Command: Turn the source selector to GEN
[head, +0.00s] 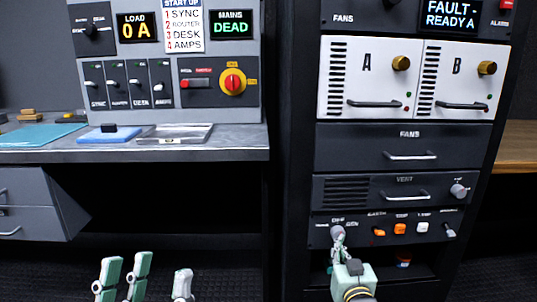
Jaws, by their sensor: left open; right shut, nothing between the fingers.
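A round knob (337,231) with small blurred labels sits at the left of the lower rack panel and looks like the source selector. Its pointer position is unclear. My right gripper (338,244) is shut with its fingertips at this knob and covers its lower part. I cannot tell whether they touch it. Another dark rotary knob (91,29) with small labels is on the upper left console; its lettering is too small to read. My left gripper (125,264) is open and empty at the lower left, apart from the desk.
The lower panel has orange and white switches (400,229) right of the knob. Vent (333,191) and fans drawers with handles are above it. The grey desk (240,140) edge juts out at left. The mains display (232,24) reads DEAD. Dark floor lies between desk and rack.

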